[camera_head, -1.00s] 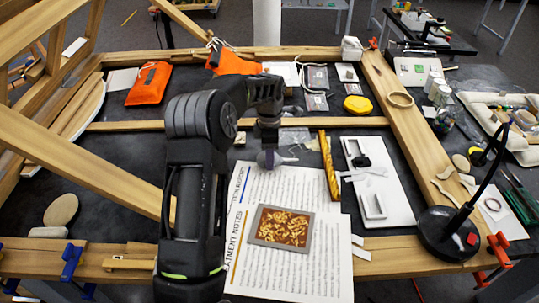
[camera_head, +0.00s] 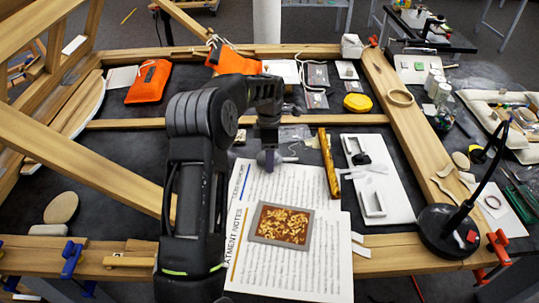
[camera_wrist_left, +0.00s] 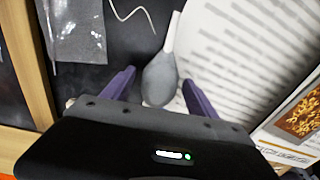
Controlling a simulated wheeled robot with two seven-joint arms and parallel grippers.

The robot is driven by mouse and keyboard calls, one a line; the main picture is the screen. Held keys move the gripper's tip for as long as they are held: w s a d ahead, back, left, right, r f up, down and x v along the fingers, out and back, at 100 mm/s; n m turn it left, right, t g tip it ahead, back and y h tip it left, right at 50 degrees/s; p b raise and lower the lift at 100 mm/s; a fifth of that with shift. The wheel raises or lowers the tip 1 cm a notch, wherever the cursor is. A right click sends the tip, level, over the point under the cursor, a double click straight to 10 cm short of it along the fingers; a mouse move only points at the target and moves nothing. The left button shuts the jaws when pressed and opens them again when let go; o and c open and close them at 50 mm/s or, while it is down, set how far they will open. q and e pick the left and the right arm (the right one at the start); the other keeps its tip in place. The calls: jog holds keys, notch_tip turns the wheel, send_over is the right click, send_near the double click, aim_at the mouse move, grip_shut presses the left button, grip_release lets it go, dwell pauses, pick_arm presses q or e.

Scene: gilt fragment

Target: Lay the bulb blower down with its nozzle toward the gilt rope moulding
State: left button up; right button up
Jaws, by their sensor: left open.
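The bulb blower (camera_wrist_left: 160,77) has a grey bulb and a pale nozzle. In the left wrist view it lies at the edge of the printed paper, nozzle pointing up the picture. My left gripper (camera_wrist_left: 158,80) is open, one finger on each side of the bulb, with visible gaps. In the head view my left gripper (camera_head: 268,150) is low over the paper's top edge and mostly hides the blower. The nozzle seems to point right there, toward the gilt rope moulding (camera_head: 329,163). The moulding lies a short way to the right. My right gripper is not in view.
Printed sheets (camera_head: 318,262) carry a framed gilt fragment (camera_head: 282,225) in front of the gripper. A white tray (camera_head: 395,200) with small parts lies right of the moulding. A wooden bar (camera_head: 150,124) runs behind. A black lamp base (camera_head: 445,235) stands at the right.

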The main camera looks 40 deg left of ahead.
pick_arm(q)
jog(key=shift+r, duration=0.55)
notch_tip(320, 180, up, 11)
jog(key=b, duration=0.1)
